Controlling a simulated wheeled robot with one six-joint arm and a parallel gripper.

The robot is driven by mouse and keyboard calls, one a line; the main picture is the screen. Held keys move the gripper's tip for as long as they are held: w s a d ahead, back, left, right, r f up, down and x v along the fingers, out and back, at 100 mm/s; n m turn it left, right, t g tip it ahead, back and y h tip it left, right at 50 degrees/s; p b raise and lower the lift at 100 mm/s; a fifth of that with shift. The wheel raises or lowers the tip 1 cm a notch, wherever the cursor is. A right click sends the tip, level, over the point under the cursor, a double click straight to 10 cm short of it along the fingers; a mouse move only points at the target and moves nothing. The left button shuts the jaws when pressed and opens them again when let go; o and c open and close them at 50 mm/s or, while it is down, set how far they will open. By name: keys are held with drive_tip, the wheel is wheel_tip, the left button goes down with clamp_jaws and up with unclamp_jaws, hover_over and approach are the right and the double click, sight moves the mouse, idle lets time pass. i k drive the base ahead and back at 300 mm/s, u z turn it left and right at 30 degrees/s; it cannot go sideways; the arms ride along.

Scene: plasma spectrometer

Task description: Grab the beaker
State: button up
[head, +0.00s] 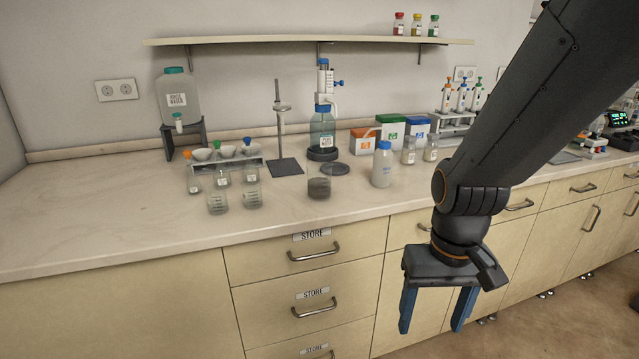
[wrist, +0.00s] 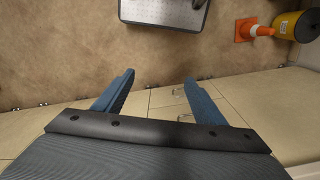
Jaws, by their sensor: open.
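Two clear glass beakers with white markings stand upright at the front left of the worktop in the head view: a left beaker (head: 217,204) and a right beaker (head: 252,198). A third clear glass vessel (head: 319,188), greyish inside, stands to their right near the bottle dispenser. I cannot tell which one the task means. My gripper (head: 431,325) is open and empty, pointing down in front of the drawers, to the right of the glassware and apart from it. In the wrist view its blue fingers (wrist: 159,79) are spread over the floor and cabinet fronts; no beaker shows there.
A rack with small bottles (head: 225,163) is behind the beakers. A stand (head: 285,165), a dispenser bottle (head: 322,130) and a white blue-capped bottle (head: 383,167) stand nearby. The worktop's front left (head: 110,235) is clear. An orange cone (wrist: 247,30) stands on the floor.

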sight(318, 173)
drive_tip(key=z, duration=0.35)
drive_tip(key=k, duration=0.4)
drive_tip(key=z, duration=0.1)
drive_tip(key=i, duration=1)
drive_tip(key=u, duration=1.2)
